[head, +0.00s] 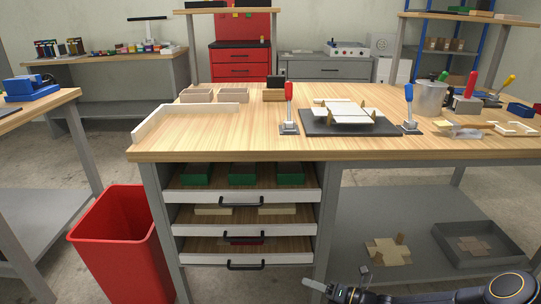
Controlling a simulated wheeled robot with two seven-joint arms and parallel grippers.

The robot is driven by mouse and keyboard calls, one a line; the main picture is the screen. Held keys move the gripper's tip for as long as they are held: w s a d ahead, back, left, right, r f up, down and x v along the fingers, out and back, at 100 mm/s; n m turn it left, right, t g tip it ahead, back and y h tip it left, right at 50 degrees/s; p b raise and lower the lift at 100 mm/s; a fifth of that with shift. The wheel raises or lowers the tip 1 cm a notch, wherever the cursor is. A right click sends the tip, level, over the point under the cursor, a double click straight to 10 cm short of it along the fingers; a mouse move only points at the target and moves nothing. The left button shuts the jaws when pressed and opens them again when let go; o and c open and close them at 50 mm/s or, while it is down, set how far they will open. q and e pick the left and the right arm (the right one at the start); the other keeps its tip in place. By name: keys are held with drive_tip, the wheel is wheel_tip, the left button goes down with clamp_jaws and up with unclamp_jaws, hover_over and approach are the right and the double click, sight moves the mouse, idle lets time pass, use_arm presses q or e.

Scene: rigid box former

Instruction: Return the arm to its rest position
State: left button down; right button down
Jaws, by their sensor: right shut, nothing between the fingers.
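My right arm comes in at the bottom right. My right gripper (312,284) is low in front of the workbench, below the bench top and clear of it. It is shut and holds nothing that I can see. My left gripper is out of view.
Drawers (245,201) under the bench stand open, holding green and pale pieces. A red bin (122,240) stands left of them. A grey lower shelf (355,218) carries a cardboard piece (388,252) and a grey tray (502,262) near my right arm.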

drive_tip(key=s+r+n+g+h, duration=0.4)
drive_tip(key=s+r+n+g, duration=0.2)
drive_tip(key=s+r+n, duration=1.05)
drive_tip(key=s+d+r+n+t+h+p, duration=0.15)
drive_tip(key=s+d+n+h, duration=0.25)
drive_tip(key=s+n, duration=0.4)
drive_tip(key=s+d+r+n+t+h+b, duration=0.1)
drive_tip(key=s+d+r+n+t+h, duration=0.2)
drive_tip(key=s+n, duration=0.5)
wheel_tip(320, 180, up, 28)
drive_tip(key=w+d+n+g+p, duration=0.1)
drive_tip(key=w+n+p, duration=0.1)
drive_tip(key=p, duration=2.6)
drive_tip(key=shift+w+p, duration=0.25)
drive_tip(key=shift+p, duration=0.05)
drive_tip(key=shift+d+r+g, duration=0.1)
drive_tip(key=shift+g, duration=0.15)
